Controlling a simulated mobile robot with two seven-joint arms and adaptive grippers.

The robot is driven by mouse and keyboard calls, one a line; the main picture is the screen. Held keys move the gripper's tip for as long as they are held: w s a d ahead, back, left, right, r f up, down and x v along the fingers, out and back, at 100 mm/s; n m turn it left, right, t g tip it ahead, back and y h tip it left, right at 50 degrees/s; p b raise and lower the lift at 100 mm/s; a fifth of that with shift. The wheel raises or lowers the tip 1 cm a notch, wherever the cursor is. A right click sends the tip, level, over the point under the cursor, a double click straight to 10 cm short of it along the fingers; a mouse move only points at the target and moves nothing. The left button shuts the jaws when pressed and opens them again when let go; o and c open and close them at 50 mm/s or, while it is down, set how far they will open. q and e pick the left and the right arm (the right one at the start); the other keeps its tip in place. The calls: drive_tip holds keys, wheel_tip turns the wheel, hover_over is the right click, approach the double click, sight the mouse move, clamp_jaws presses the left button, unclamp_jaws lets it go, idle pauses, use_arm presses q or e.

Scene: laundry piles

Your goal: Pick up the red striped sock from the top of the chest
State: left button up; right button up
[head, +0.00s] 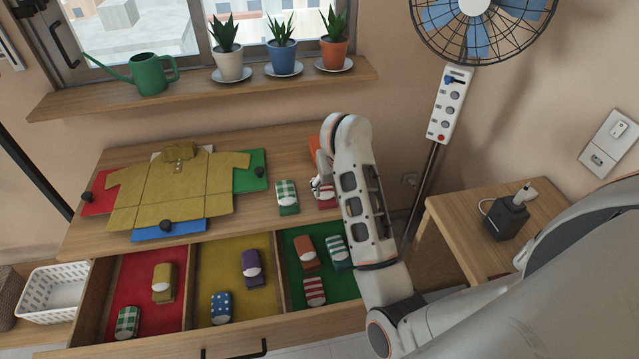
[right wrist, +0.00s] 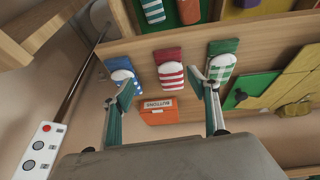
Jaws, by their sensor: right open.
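The red striped sock with a white end lies on the chest top (head: 270,222), mostly hidden behind my right arm in the head view (head: 327,202). In the right wrist view the red striped sock (right wrist: 171,80) shows whole, between the directions of my two fingers. My right gripper (right wrist: 163,90) is open and empty. In the head view it (head: 319,187) is largely hidden by its own arm, close to the sock. Whether a finger touches the sock cannot be told. My left gripper is not in view.
A green checked sock (right wrist: 222,65) and a blue sock (right wrist: 122,66) flank the red one. An orange box labelled BUTTONS (right wrist: 158,111) stands close by. A mustard shirt (head: 175,185) lies on coloured panels. The open drawer (head: 185,290) holds several folded socks in three compartments.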

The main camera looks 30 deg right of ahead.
sight(327, 197)
drive_tip(key=shift+y, duration=0.4)
drive_tip(key=x, duration=0.5)
drive_tip(key=a+x, duration=0.1)
drive_tip(key=x, duration=0.1)
drive_tip(key=shift+w+a+f+b, duration=0.1)
drive_tip(key=shift+w+f+b, duration=0.15)
drive_tip(key=shift+w, duration=0.2)
drive_tip(key=c, duration=0.9)
